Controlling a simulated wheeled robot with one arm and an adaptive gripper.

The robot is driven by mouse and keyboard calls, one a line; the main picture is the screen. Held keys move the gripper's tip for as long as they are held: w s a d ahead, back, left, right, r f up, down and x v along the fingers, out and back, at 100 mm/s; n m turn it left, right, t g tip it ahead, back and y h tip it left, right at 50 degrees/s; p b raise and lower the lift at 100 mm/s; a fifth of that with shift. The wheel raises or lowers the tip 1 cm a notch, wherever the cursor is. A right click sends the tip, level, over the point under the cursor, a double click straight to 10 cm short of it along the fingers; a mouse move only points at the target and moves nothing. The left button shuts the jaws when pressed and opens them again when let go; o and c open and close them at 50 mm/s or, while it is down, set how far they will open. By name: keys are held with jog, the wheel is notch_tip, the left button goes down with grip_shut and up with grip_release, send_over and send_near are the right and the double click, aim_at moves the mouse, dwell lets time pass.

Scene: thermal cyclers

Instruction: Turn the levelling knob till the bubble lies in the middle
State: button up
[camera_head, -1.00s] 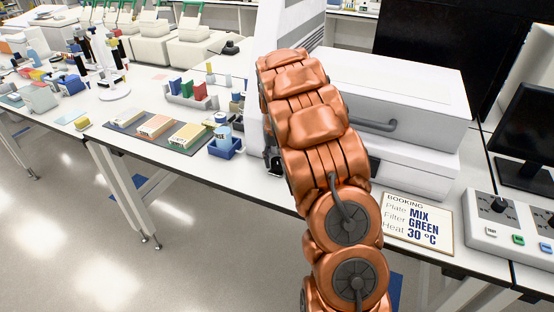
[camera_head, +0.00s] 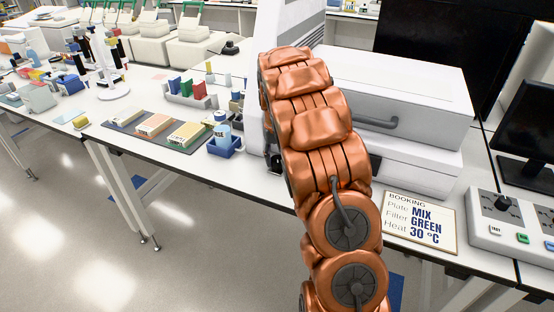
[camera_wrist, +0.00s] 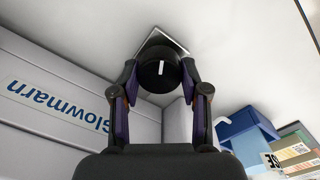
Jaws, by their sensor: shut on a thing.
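In the wrist view, a round black knob (camera_wrist: 159,69) with a white pointer line sits on a pale surface, in front of a light square plate (camera_wrist: 170,40). The pointer is nearly upright in the picture. My gripper (camera_wrist: 160,78) is shut on the knob, with one finger on its left side and one on its right. In the head view my copper-coloured arm covers the knob and my gripper. No bubble or level vial can be made out in either view.
A white machine with a grey handle (camera_head: 375,122) stands right of my arm. A booking card (camera_head: 419,221) and a button panel (camera_head: 515,225) lie on the bench. A blue holder (camera_head: 225,147) and a dark mat with boxes (camera_head: 118,125) are to the left.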

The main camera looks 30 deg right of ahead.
aim_at(276, 158)
jog(key=o, duration=1.1)
jog(key=shift+o, duration=0.2)
jog(key=shift+r, duration=0.1)
notch_tip(276, 158, up, 12)
jog(key=shift+a, duration=0.1)
